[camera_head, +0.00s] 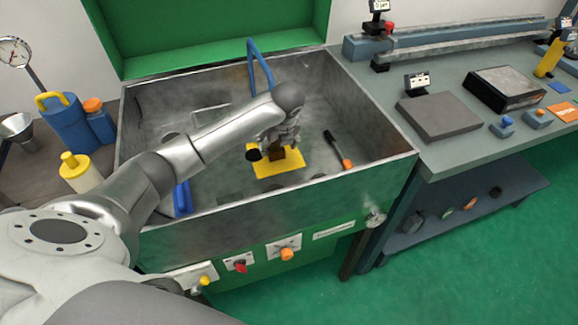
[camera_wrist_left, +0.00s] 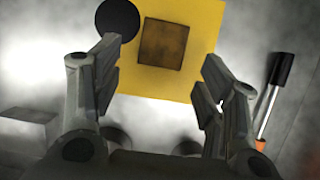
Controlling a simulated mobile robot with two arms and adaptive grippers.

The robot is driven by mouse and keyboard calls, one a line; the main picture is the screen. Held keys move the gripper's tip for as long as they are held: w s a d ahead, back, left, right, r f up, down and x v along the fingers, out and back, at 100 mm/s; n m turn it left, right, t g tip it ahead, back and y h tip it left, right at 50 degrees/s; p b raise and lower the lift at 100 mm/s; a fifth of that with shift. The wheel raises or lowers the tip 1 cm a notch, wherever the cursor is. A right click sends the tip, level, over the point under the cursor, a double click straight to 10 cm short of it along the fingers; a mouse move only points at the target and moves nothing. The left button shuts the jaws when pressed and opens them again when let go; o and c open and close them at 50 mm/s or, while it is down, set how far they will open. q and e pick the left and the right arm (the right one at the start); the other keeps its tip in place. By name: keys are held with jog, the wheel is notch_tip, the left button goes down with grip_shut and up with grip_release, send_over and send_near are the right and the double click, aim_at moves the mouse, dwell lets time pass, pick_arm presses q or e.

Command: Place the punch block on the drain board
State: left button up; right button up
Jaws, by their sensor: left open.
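A brown, square-topped block (camera_wrist_left: 164,44), which I take for the punch block, sits on a flat yellow plate (camera_wrist_left: 206,25) that looks like the drain board. In the head view the yellow plate (camera_head: 265,172) lies in the grey metal basin, with the brown block (camera_head: 278,155) partly hidden by my gripper. My left gripper (camera_head: 270,148) points down over the block. In the left wrist view its fingers (camera_wrist_left: 160,75) are spread apart, with nothing between the tips; the block shows beyond them. My right gripper is not in view.
The basin walls (camera_head: 386,170) surround the work area. A black-handled brush with an orange end (camera_head: 337,148) lies to the right of the plate. A dark round thing (camera_wrist_left: 118,18) overlaps the plate's corner. A blue item (camera_head: 182,197) stands at the basin's left.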

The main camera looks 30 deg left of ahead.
pick_arm(q)
jog(key=s+d, duration=0.4)
jog(key=d, duration=0.1)
jog(key=s+d, duration=0.3)
jog(key=shift+d+r, duration=0.1)
jog(key=shift+d, duration=0.05)
